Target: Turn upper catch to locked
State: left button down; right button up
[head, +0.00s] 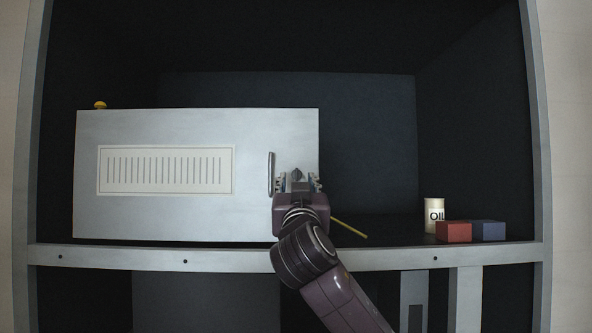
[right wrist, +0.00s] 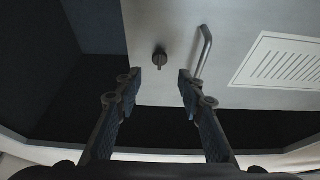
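A pale grey cabinet door (head: 250,212) stands on the shelf. A small dark catch (head: 297,174) sits on the door near its right edge, beside the handle; it shows clearly in the right wrist view (right wrist: 159,57). I cannot tell whether it is the upper catch, and no other catch shows. My right gripper (head: 298,182) is in front of the door at the catch. In the right wrist view its two fingers (right wrist: 160,82) are apart with nothing between the tips, and the catch lies beyond them. My left gripper is not in view.
A bar handle (head: 270,174) stands out from the door just left of the catch. An oil can (head: 433,213), a red box (head: 453,232) and a blue box (head: 489,231) stand at the right. A yellow rod (head: 349,229) lies behind my arm.

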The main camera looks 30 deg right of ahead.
aim_at(297, 172)
jog(key=p+x, duration=0.2)
jog(key=x, duration=0.2)
jog(key=shift+w+d+r, duration=0.15)
jog(key=shift+d, duration=0.05)
jog(key=shift+w+d+r, duration=0.15)
jog(key=shift+w+d, duration=0.05)
jog(key=shift+w, duration=0.3)
grip_shut()
